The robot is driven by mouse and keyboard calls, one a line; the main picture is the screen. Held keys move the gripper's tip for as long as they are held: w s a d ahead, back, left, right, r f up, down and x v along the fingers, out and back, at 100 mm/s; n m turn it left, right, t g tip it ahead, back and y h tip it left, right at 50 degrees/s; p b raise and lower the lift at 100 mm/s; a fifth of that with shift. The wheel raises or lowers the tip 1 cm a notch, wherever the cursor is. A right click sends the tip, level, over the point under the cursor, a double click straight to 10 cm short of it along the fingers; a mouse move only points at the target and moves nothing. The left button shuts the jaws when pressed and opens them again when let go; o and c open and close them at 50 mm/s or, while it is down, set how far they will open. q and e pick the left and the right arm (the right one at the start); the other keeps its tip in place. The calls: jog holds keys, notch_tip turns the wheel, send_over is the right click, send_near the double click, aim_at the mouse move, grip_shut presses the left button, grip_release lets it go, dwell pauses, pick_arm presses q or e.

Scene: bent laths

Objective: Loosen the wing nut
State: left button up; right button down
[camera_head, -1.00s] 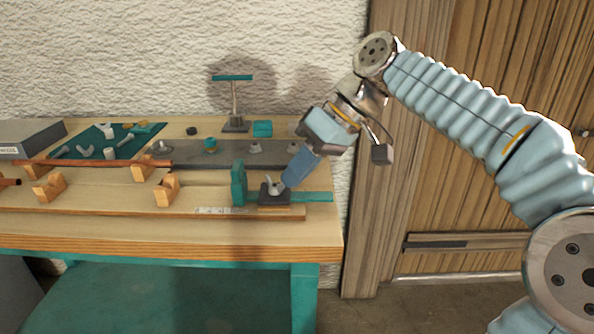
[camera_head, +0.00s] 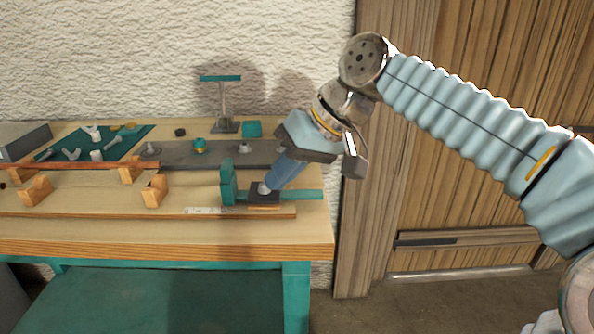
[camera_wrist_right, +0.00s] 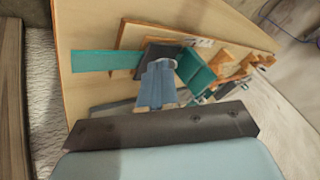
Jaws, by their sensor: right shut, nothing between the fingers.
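The wing nut (camera_head: 264,188) is a small pale grey piece on a dark block (camera_head: 262,199) at the right end of the bench. Beside the block stands a teal upright jaw (camera_head: 227,182), and a teal bar (camera_head: 310,195) runs out to the right. My right gripper (camera_head: 270,184) reaches down from the upper right, tilted, with its blue fingers shut and their tips at the nut. They partly cover it. In the right wrist view the blue fingers (camera_wrist_right: 160,67) lie together over the dark block; the nut is hard to make out there. My left gripper is not in view.
A thin wooden lath (camera_head: 80,165) rests on wooden blocks (camera_head: 154,191) to the left. A teal mat (camera_head: 130,139) with small parts and a teal-topped stand (camera_head: 223,126) are behind. The bench's front edge (camera_head: 160,247) is clear.

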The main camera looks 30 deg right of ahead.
jog(key=shift+s+a+m+t+h, duration=0.15)
jog(key=shift+a+m+t+h, duration=0.1)
jog(key=shift+m, duration=0.35)
jog(key=shift+s+a+m+t+h, duration=0.1)
jog(key=shift+m+t+h, duration=0.15)
jog(key=shift+m, duration=0.35)
jog(key=shift+a, duration=0.15)
jog(key=shift+s+a, duration=0.1)
jog(key=shift+a, duration=0.15)
